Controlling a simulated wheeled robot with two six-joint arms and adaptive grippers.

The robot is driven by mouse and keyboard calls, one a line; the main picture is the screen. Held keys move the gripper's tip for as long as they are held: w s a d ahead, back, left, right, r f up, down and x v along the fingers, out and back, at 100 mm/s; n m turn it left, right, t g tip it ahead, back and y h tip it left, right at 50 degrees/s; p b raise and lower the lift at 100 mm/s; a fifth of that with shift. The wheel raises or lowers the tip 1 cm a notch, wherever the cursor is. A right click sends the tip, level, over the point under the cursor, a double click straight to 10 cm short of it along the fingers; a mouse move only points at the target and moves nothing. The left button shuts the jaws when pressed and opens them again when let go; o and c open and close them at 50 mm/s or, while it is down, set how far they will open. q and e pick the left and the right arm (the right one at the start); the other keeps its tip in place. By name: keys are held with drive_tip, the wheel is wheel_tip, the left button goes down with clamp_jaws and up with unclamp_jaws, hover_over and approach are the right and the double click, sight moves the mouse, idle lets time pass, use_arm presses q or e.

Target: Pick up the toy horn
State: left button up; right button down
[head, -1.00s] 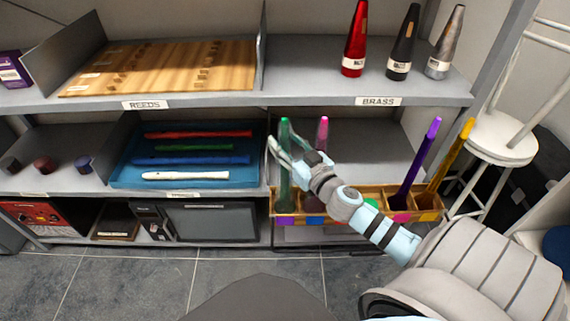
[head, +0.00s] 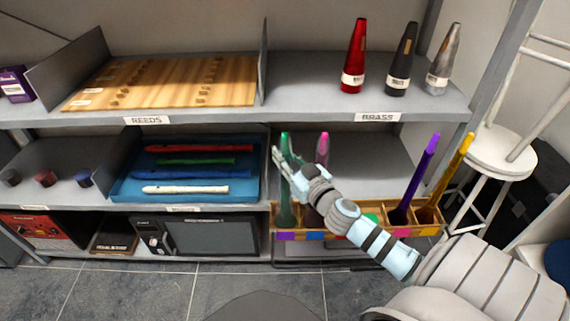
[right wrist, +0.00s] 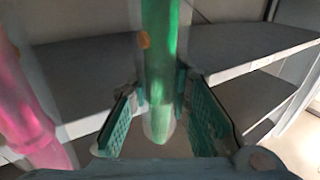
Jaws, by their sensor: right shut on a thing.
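Several tall toy horns stand in a wooden box (head: 343,235) on the lower right shelf. The green toy horn (head: 286,212) stands upright at the box's left end. My right gripper (head: 283,162) is shut on it below its top, and the fingers cover part of the tube. In the right wrist view the green horn (right wrist: 160,60) runs down between the two finger pads. A pink horn (head: 322,148) stands just right of it, partly behind my right gripper. A purple horn (head: 414,182) and an orange horn (head: 446,178) lean at the right end. My left gripper is out of view.
The upper shelf (head: 310,100) is above, with red, black and silver cones on its right. A blue tray (head: 125,188) of recorders lies to the left behind a divider. A white stool (head: 497,150) stands to the right.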

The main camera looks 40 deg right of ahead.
sight(285, 133)
wheel_tip(285, 133, up, 12)
drive_tip(key=p, duration=0.6)
drive_tip(key=shift+f+p, duration=0.15)
drive_tip(key=shift+p, duration=0.15)
use_arm(q)
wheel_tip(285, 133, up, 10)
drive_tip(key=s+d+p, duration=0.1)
drive_tip(key=p, duration=0.1)
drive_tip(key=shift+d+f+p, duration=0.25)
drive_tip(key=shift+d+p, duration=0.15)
use_arm(e)
wheel_tip(285, 133, up, 8)
